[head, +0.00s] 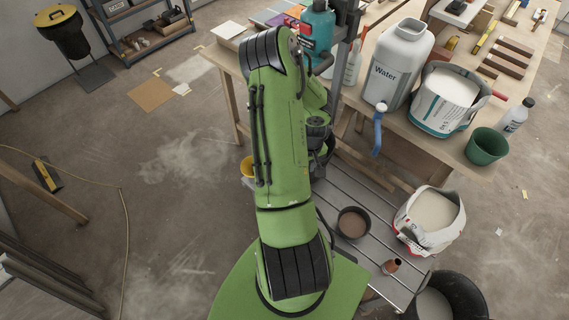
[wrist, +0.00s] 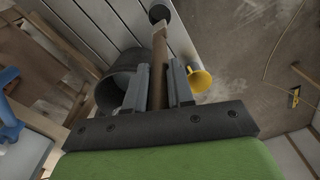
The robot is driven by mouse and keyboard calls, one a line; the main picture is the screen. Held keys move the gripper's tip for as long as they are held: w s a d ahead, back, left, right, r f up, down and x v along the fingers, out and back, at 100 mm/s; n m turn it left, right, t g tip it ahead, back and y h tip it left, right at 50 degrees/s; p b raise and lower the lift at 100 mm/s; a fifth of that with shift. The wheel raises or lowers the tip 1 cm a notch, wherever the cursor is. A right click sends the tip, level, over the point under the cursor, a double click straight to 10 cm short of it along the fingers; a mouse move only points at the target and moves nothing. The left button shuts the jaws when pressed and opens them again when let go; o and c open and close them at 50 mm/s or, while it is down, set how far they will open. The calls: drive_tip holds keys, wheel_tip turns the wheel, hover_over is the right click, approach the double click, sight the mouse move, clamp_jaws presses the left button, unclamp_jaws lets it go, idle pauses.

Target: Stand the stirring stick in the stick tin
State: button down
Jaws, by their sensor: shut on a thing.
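My gripper (wrist: 156,78) is shut on the brown stirring stick (wrist: 159,48) in the wrist view. The stick runs away from the fingers towards a dark round piece (wrist: 159,13); I cannot tell whether that piece is its end or a separate thing. A dark grey round container (wrist: 112,88) shows beside and behind the left finger. It may be the stick tin, but I cannot tell for sure. The stick appears beside it in the picture. In the head view my green arm hides the gripper and the stick.
A slatted platform (head: 372,195) holds a dark pot of brown stuff (head: 352,222), a small terracotta pot (head: 391,266) and an open bag (head: 428,218). The workbench (head: 455,155) carries a water jug (head: 398,65) and a green cup (head: 486,147). A yellow container (wrist: 199,80) is right of my fingers.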

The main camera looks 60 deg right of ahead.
drive_tip(key=shift+f+b, duration=1.95)
drive_tip(key=shift+f, duration=0.95)
wheel_tip(320, 180, down, 8)
drive_tip(key=b, duration=0.7)
drive_tip(key=shift+r, duration=0.2)
drive_tip(key=c, duration=0.9)
unclamp_jaws()
drive_tip(key=shift+r, duration=0.1)
wheel_tip(320, 180, up, 16)
drive_tip(key=p, duration=0.3)
drive_tip(key=shift+s+a, duration=0.15)
drive_tip(key=shift+s, duration=0.1)
drive_tip(key=shift+w, duration=0.1)
